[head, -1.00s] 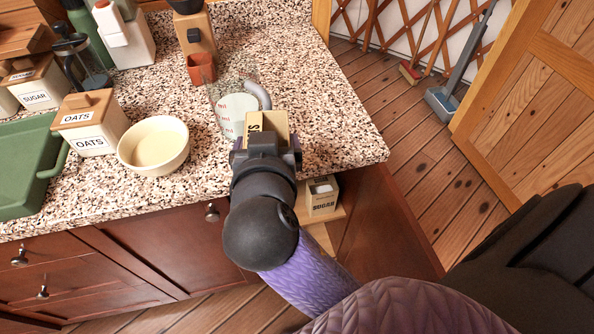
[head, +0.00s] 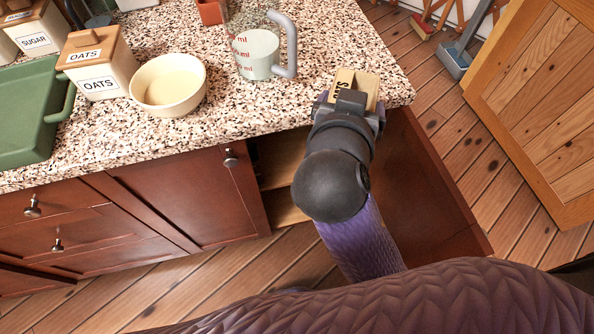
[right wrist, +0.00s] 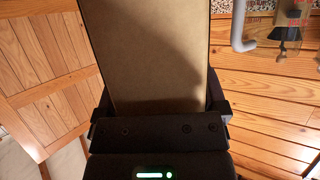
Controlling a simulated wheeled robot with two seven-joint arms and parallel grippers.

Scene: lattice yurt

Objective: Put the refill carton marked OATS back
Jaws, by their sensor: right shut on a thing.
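My right gripper (head: 347,108) is shut on a tan carton (head: 362,80), held at the counter's front edge near its right end. Its dark marking is mostly hidden; only part of it, seemingly ending in S, shows. In the right wrist view the carton's plain brown face (right wrist: 150,55) stands between the fingers (right wrist: 160,112). Below the counter is an open cupboard with wooden shelves (head: 284,158), partly behind my right arm. A lidded canister marked OATS (head: 98,83) stands on the counter at left. My left gripper is not in view.
On the speckled counter (head: 225,110) stand a cream bowl (head: 168,84), a measuring jug (head: 256,55) with a grey handle, a SUGAR canister (head: 36,42) and a green tray (head: 30,125). A wooden door (head: 540,100) stands at right beyond open plank floor.

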